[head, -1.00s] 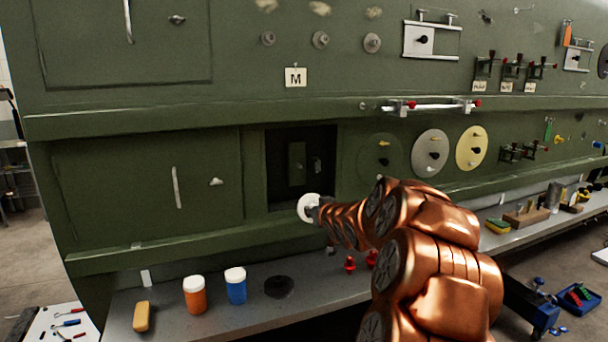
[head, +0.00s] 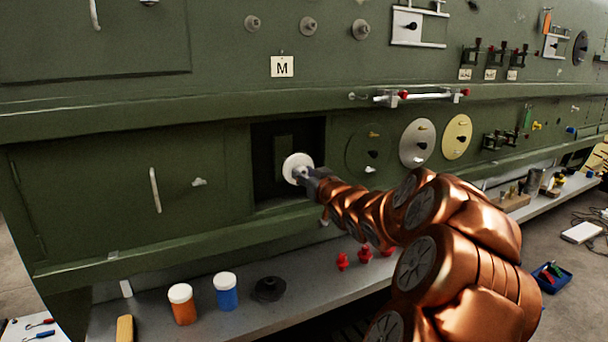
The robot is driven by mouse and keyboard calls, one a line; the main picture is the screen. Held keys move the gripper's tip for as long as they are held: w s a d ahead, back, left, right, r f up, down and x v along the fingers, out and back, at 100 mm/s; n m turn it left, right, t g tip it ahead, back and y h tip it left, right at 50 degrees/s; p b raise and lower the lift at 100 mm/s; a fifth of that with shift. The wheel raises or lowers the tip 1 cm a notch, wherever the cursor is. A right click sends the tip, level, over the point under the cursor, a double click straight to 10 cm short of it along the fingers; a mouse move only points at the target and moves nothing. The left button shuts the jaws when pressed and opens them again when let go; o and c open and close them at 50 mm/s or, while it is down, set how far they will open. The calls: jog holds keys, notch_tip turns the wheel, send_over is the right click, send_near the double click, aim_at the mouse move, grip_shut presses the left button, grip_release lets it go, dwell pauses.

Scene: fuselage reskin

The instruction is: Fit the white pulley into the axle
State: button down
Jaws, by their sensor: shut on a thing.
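The white pulley (head: 297,166) is a round white disc with a hole-like centre. My gripper (head: 309,179) is shut on it and holds it out in front of the dark square recess in the green panel. The pulley faces the panel and covers part of the recess. Three short metal stubs (head: 308,25) stick out of the upper panel, above the M sign, and look like axles. The pulley is well below them and apart from them. I cannot tell which one is the task's axle.
The recess (head: 263,150) is open behind the pulley. A ledge (head: 200,91) juts out between panel and stubs. A rail with red ends (head: 425,96) and grey (head: 418,143) and yellow discs (head: 457,137) lie to the right. Orange (head: 182,304) and blue jars (head: 226,292) stand on the shelf below.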

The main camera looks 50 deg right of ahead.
jog(key=shift+p+x, duration=0.6)
jog(key=shift+x, duration=1.85)
jog(key=c, duration=1.4)
grip_release()
grip_shut()
